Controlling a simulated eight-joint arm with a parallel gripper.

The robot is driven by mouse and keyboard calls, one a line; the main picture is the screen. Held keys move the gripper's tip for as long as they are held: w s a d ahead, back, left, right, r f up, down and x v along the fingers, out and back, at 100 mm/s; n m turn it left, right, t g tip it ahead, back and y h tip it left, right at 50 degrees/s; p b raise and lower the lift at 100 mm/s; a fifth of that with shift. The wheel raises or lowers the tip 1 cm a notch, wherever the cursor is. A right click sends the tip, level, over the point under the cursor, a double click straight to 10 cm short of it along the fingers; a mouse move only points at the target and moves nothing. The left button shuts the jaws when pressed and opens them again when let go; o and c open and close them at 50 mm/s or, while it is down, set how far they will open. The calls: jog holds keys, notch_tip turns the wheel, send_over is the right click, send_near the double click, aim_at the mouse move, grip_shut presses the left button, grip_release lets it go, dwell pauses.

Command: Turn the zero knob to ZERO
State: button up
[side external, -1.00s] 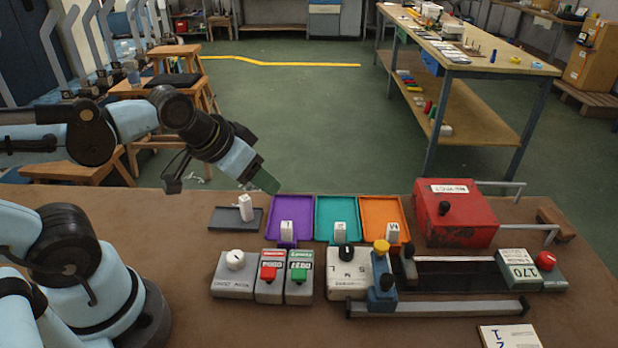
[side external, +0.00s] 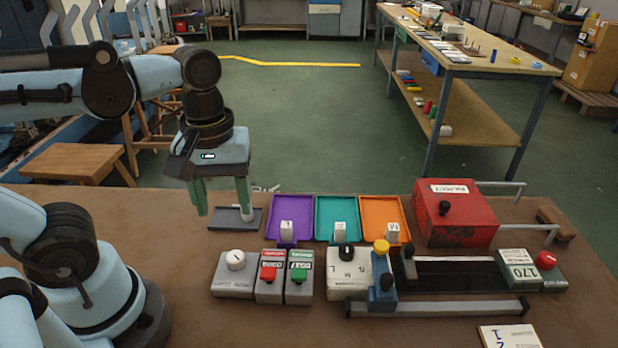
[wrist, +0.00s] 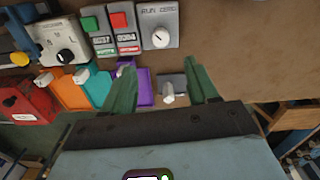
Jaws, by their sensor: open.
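The white round knob (side external: 236,260) sits on a grey box (side external: 232,287) at the left end of the front row. In the wrist view the same knob (wrist: 160,38) shows at the top centre, with lettering that looks like RUN and ZERO beside it. Its exact pointer direction is too small to tell. My gripper (side external: 223,207) points down behind the knob, above the small dark grey tray (side external: 224,218). The gripper is open and apart from the knob.
A white upright piece (side external: 247,212) stands at the dark tray, close to one finger. Boxes with a red button (side external: 268,273) and a green button (side external: 299,275) adjoin the knob box. Purple (side external: 274,210), teal and orange trays lie to the right.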

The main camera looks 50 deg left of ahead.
aim_at(235, 256)
jog(key=shift+f, duration=6)
jog(key=shift+c, duration=0.2)
jog(key=c, duration=1)
